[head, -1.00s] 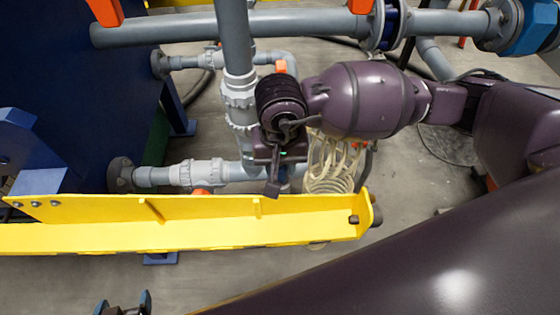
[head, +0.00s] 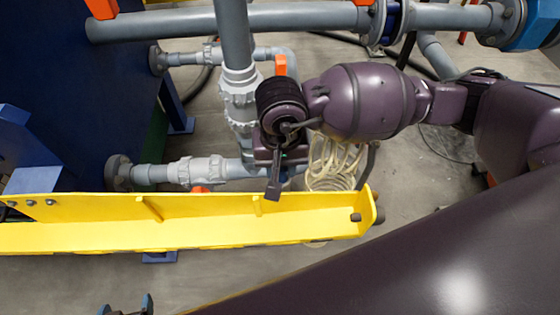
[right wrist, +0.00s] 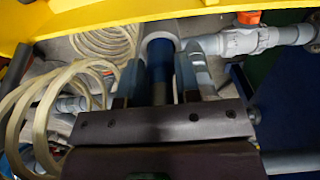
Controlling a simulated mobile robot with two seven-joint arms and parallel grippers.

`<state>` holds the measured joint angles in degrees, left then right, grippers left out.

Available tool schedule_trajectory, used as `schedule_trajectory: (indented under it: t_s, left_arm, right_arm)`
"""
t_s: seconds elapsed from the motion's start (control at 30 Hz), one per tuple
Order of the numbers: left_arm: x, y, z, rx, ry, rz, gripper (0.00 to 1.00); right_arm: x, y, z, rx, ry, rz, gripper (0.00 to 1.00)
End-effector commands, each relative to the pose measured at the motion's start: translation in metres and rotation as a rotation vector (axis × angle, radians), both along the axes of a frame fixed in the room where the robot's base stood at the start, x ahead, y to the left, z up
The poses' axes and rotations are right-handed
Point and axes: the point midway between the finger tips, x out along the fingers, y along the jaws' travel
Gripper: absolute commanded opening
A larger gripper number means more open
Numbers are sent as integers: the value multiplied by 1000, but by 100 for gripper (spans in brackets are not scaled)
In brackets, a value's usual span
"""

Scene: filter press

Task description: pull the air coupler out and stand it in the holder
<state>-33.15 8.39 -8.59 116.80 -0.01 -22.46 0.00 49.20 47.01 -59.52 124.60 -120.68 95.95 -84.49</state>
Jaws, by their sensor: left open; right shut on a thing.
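My right gripper (right wrist: 160,78) is shut on a dark blue and grey cylindrical piece, which I take to be the air coupler (right wrist: 159,66). The piece stands between the two fingers in the right wrist view, and a pale ring shows at its far end. In the head view my right wrist hangs just behind the yellow beam and hides the fingers and the coupler. I cannot tell whether the coupler is still seated. My left gripper (head: 126,308) is open and empty at the bottom edge of the head view. I cannot make out the holder.
The yellow beam (head: 100,233) crosses in front of my right gripper. A clear coiled hose (head: 333,165) hangs beside it and also shows in the right wrist view (right wrist: 40,110). Grey pipes (head: 200,172) with orange handles stand close behind.

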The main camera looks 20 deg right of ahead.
Motion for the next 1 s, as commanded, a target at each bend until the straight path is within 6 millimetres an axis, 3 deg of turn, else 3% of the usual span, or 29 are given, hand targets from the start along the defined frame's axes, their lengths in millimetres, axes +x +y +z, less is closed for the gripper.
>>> schedule_trajectory:
  t_s: [1.0]
  left_arm:
    - [-9,0,-23,-1,34,0,85]
  right_arm:
    - [0,0,-25,0,1,1,0]
